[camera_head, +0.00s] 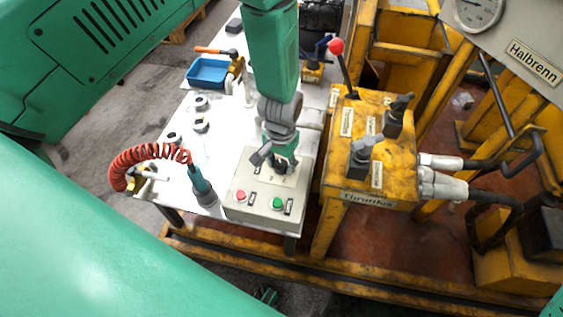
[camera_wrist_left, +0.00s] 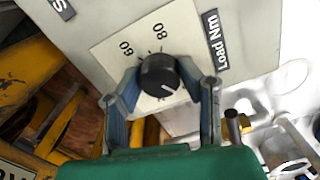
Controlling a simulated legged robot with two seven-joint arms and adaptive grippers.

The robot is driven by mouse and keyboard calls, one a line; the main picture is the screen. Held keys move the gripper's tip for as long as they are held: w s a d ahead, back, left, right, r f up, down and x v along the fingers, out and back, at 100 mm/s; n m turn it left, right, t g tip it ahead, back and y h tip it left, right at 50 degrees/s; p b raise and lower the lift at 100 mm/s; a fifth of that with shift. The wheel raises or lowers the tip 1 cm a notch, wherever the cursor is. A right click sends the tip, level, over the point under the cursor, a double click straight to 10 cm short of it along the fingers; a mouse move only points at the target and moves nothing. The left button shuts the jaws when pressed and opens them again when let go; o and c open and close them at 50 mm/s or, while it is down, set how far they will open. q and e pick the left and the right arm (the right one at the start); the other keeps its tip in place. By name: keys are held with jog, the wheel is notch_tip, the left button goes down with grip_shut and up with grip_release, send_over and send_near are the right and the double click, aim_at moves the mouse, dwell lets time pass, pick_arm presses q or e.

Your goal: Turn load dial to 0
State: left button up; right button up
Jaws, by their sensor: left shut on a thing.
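The load dial is a black round knob (camera_wrist_left: 158,72) on a pale scale plate (camera_wrist_left: 112,50) in the left wrist view. The numbers 60 and 80 show, and a "Load Nm" label (camera_wrist_left: 215,38) is beside the plate. A white mark on the knob points to the lower right of the picture; the scale there is hidden. My left gripper (camera_wrist_left: 163,82) has one finger on each side of the knob and is shut on it. In the head view my left gripper (camera_head: 281,166) is over the control box (camera_head: 240,186) and largely hides the dial.
The control box has a red button (camera_head: 241,195) and a green button (camera_head: 277,203). A yellow lever unit (camera_head: 345,170) with a red-knobbed lever (camera_head: 337,48) stands close on the right. A coiled red hose (camera_head: 140,152) and a blue tray (camera_head: 207,72) are on the left.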

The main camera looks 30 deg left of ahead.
aim_at(282, 163)
pick_arm(q)
jog(key=o, duration=1.1)
jog(key=shift+w+r, duration=0.1)
jog(key=shift+r, duration=0.25)
notch_tip(282, 163, up, 11)
jog(key=shift+r, duration=0.1)
